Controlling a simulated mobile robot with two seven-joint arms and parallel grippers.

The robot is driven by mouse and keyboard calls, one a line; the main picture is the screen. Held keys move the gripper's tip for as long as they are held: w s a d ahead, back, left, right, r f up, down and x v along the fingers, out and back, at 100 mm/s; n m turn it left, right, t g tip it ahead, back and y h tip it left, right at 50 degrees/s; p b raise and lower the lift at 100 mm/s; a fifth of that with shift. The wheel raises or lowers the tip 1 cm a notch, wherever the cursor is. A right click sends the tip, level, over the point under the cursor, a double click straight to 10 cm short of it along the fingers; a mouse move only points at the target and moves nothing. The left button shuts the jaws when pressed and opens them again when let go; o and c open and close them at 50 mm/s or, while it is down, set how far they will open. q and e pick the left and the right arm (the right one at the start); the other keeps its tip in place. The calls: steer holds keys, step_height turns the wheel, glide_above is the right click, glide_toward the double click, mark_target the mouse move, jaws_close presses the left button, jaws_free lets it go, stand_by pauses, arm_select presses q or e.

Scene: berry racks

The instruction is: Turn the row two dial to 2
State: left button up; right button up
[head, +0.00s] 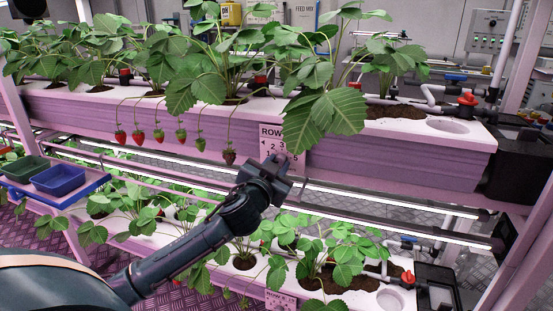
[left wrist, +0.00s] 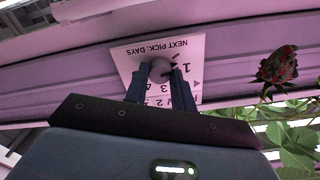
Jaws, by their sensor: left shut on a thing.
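The row two dial's pink plate (head: 270,132) is fixed to the front of the upper planter, reading "ROW", with numbers partly covered by my gripper and a leaf. In the left wrist view the plate (left wrist: 192,52) appears upside down, with "NEXT PICK: DAYS" and part of "W 2" legible. The round dial knob (left wrist: 160,68) sits on the plate between my fingers. My left gripper (head: 277,165) is at the plate; in the wrist view its two dark fingers (left wrist: 160,82) are closed on the knob's sides. I cannot tell which number the dial points to. My right gripper is out of view.
Strawberry plants fill the upper planter (head: 400,160); several berries hang left of the plate, and a dark red one (head: 229,157) hangs close by. Large leaves (head: 325,120) overhang the plate. A lower planter (head: 355,292) runs below. A blue tray with tubs (head: 58,180) is at left.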

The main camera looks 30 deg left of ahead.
arm_select(q)
steer(key=m+p, duration=0.1)
steer(key=m, duration=0.1)
steer(key=m+p, duration=0.1)
steer(key=shift+r+m, duration=0.2)
steer(key=shift+m, duration=0.2)
steer(key=shift+m+p, duration=0.4)
steer(key=shift+p, duration=0.15)
steer(key=shift+m+p, duration=0.35)
steer(key=shift+m, duration=0.65)
steer(key=shift+m+p, duration=1)
steer(key=shift+m, duration=0.2)
steer(key=shift+f+m+p, duration=0.15)
steer(key=shift+m+p, duration=0.45)
steer(key=shift+m, duration=0.5)
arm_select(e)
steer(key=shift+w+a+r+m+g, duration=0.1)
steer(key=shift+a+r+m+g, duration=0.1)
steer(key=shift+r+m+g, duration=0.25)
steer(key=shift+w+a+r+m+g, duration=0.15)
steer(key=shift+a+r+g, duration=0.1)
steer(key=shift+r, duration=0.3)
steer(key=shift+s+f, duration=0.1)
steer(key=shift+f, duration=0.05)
arm_select(q)
steer(key=o, duration=1)
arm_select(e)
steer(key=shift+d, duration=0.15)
